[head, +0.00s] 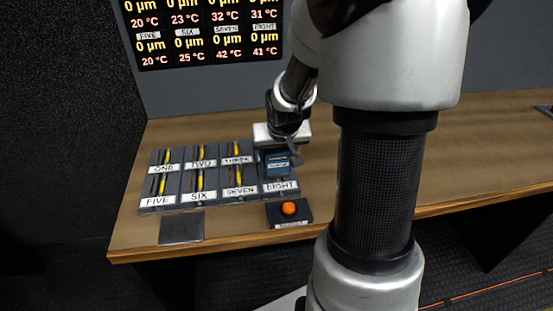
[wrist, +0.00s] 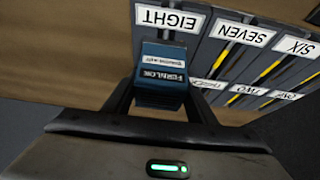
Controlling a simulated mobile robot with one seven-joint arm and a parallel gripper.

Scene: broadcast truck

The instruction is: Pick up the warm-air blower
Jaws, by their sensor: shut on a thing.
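My gripper (wrist: 160,105) is shut on a dark blue block (wrist: 162,72) with white and dark labels. The block sits between the two fingers in the wrist view. In the head view the blue block (head: 277,164) is at the slot labelled EIGHT, below my gripper (head: 281,151). I cannot tell whether it rests in the slot or hangs just above it. I cannot read its small label, so I cannot tell if it is the warm-air blower.
A rack of labelled slots (head: 187,181) with several yellow sticks lies left of the block. An orange button (head: 289,208) on a dark base and a dark flat plate (head: 181,228) are near the front edge. A readout screen (head: 205,34) hangs behind.

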